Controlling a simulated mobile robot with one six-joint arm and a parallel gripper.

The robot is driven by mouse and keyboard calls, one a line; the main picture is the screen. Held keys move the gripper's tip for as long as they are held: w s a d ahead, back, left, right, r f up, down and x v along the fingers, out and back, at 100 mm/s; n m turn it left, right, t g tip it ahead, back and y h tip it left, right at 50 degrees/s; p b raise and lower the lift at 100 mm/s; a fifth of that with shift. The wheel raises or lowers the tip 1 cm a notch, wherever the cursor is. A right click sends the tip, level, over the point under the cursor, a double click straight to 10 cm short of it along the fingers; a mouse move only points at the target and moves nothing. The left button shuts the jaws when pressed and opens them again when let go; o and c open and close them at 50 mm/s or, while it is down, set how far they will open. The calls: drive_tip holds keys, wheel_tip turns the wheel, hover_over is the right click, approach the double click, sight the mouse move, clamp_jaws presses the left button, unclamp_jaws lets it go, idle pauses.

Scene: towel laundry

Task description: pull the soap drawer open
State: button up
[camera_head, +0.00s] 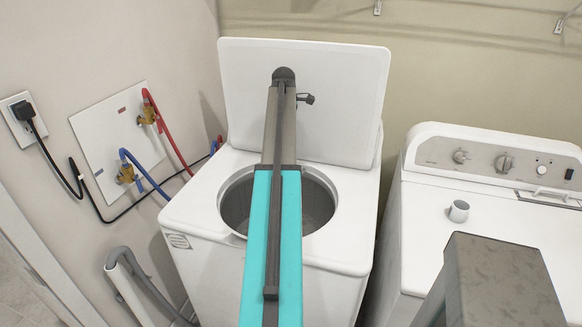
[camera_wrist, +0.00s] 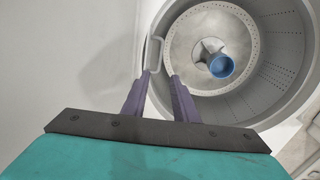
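My gripper (camera_wrist: 159,76) shows in the wrist view with its two purple-grey fingers apart and nothing clearly held. A narrow grey loop, which looks like the soap drawer's handle (camera_wrist: 153,43), sits at the left edge of the round tub opening. Its near end lies close to the fingertips, between them in the picture; I cannot tell whether they touch. The drawer body cannot be made out. In the head view, the white top-loading washer (camera_head: 190,205) stands with its lid (camera_head: 345,75) up. My arm crosses its opening there, and the fingers cannot be made out.
A blue cup-like piece (camera_wrist: 221,66) is inside the metal tub (camera_wrist: 190,47). A second white machine (camera_head: 415,235) stands at right, with a small grey cup (camera_head: 459,211) on top. Red and blue hoses (camera_head: 168,140) and a grey drain hose (camera_head: 135,280) run at left.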

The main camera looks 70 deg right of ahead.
drive_tip(key=shift+f, duration=0.15)
wheel_tip(320, 180, down, 13)
drive_tip(key=d+p, duration=0.2)
drive_tip(key=p, duration=0.1)
drive_tip(key=shift+d+f, duration=0.15)
drive_tip(key=shift+d, duration=0.05)
idle(0.4)
drive_tip(key=shift+w, duration=0.1)
drive_tip(key=shift+c, duration=0.4)
clamp_jaws()
idle(1.0)
